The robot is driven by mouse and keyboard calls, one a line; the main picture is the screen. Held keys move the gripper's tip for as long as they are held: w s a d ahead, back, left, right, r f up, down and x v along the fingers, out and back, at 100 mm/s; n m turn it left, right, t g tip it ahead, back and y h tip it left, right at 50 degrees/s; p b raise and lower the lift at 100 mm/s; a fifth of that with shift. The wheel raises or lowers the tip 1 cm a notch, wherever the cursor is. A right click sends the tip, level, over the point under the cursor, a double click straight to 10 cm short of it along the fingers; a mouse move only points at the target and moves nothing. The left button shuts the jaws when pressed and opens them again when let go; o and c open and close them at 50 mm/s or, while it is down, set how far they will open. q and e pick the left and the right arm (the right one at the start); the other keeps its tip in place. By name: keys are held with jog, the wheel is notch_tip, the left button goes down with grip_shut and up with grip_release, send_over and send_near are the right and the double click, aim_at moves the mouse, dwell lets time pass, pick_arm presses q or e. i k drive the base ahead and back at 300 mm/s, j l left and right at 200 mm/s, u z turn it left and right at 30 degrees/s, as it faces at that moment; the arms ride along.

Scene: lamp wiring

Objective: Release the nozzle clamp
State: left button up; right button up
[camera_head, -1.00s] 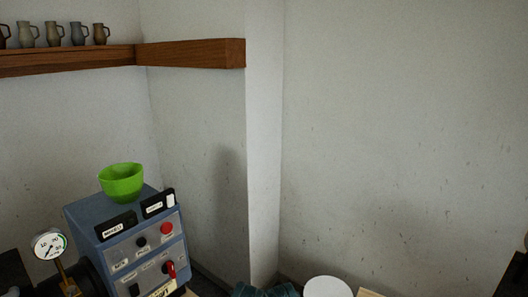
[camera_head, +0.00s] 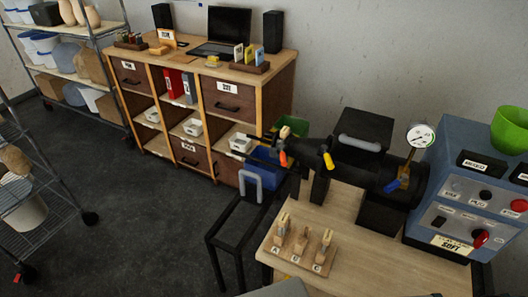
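A black barrel-shaped machine (camera_head: 362,170) lies across the wooden worktable, its narrow nozzle end (camera_head: 291,143) pointing left. An orange-red tab (camera_head: 283,158) shows at the nozzle end, and a yellow-orange lever (camera_head: 327,160) hangs on the barrel just right of it. I cannot tell for sure which part is the nozzle clamp, or whether it is closed. A blue lever (camera_head: 392,186) sits farther right below a round gauge (camera_head: 421,135). Neither of my grippers is in view.
A blue control box (camera_head: 452,190) with a red knob and a green bowl on top stands at right. A wooden rack (camera_head: 299,250) with labelled wooden pieces sits at the table front. A blue bin (camera_head: 264,167) is beyond the nozzle. Open floor (camera_head: 150,225) lies left.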

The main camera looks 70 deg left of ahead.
aim_at(282, 147)
jog(key=u, duration=2.3)
